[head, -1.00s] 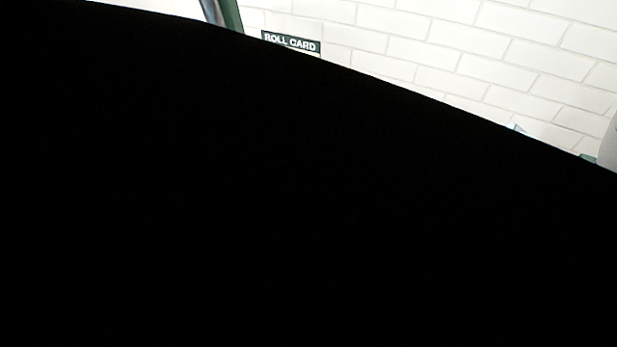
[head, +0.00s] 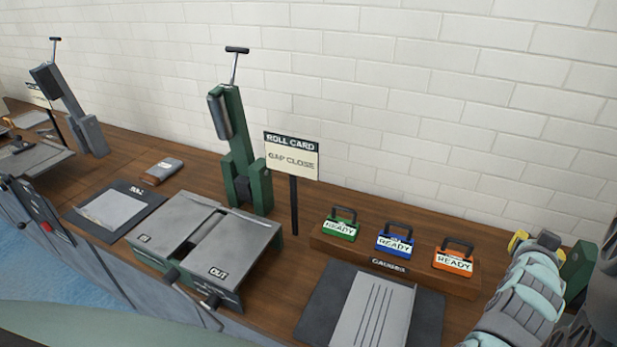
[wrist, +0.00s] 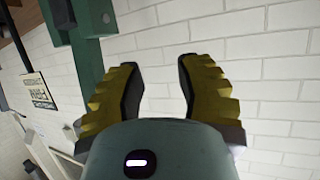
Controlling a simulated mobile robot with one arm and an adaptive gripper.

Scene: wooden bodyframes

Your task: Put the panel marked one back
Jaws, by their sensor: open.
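No panel with a readable "one" mark shows in either view. A plain grey plate (head: 113,208) lies on a dark labelled mat (head: 148,196) at left; its mat's label is too small to read. A grey plate with long dark lines (head: 372,312) lies on another dark mat (head: 318,299) at the front. My gripper (head: 533,242) is at the right of the head view, near the wall end of the bench. In the wrist view its two yellow, dark-padded fingers (wrist: 158,85) are spread apart with nothing between them.
A grey machine (head: 238,240) marked OUT stands mid-bench, with a green post (head: 238,135) behind. A ROLL CARD sign (head: 291,155) reads GAP CLOSE. A gauge rack (head: 390,267) holds green, blue and orange READY blocks. A green part (head: 580,268) stands close right of my gripper.

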